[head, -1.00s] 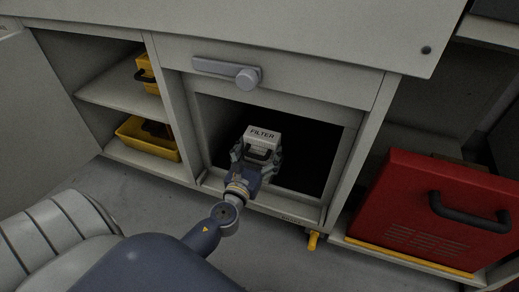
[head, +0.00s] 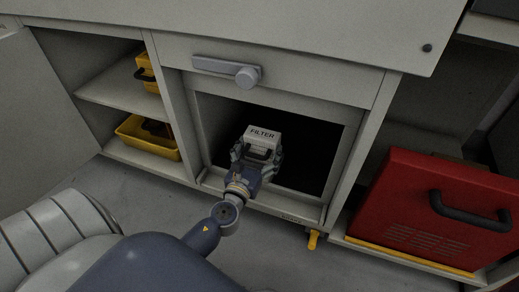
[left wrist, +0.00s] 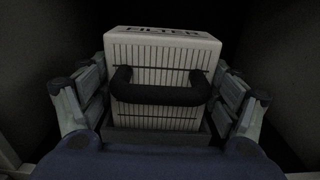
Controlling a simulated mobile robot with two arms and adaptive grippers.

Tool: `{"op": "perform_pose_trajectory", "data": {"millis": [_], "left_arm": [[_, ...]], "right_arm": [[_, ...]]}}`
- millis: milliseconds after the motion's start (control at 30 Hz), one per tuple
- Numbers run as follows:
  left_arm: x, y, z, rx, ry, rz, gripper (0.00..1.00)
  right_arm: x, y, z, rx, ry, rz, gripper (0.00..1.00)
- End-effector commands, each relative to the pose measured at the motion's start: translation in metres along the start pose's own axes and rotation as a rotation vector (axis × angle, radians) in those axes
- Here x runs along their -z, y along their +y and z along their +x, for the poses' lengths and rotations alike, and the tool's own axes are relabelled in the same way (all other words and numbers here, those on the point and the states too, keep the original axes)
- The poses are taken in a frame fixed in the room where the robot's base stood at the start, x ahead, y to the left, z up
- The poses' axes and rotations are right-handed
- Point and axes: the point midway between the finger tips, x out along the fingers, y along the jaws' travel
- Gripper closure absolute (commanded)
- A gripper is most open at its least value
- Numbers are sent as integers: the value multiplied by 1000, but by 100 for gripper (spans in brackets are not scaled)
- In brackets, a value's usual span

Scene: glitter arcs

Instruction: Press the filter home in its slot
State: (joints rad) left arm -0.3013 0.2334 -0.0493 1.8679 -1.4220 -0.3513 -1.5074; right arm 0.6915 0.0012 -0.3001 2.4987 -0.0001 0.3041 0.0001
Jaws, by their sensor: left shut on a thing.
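The filter (head: 263,134) is a pale box with a label on top, at the left part of the dark opening (head: 315,150) in the cabinet. In the left wrist view the filter (left wrist: 160,60) shows its ribbed front and a black handle (left wrist: 160,93), and its lower part stands in a dark grey frame (left wrist: 150,137). My left gripper (head: 257,160) reaches into the opening and is shut on the filter, with a finger at either side of it. How deep the filter sits is hidden. My right gripper is not in view.
A grey latch lever (head: 227,71) is above the opening. A yellow valve handle (head: 313,240) sticks out below it. A red case (head: 430,215) stands at the right. Yellow bins (head: 147,138) sit on the left shelves. The opening's right side looks empty.

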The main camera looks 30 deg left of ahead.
Motion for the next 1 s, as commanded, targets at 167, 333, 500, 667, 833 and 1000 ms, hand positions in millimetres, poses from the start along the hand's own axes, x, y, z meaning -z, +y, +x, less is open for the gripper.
{"op": "perform_pose_trajectory", "data": {"millis": [167, 333, 500, 667, 833, 1000], "left_arm": [[2, 0, 0, 0, -1, 0, 44], [5, 0, 0, 0, 0, 0, 44], [8, 0, 0, 0, 1, 0, 44], [6, 0, 0, 0, 0, 0, 15], [6, 0, 0, 0, 0, 0, 0], [6, 0, 0, 0, 0, 0, 0]], "right_arm": [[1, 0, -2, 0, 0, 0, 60], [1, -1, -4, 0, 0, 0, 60], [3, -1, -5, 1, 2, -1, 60], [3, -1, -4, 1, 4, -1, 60], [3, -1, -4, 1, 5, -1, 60], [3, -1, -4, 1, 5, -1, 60]]}}
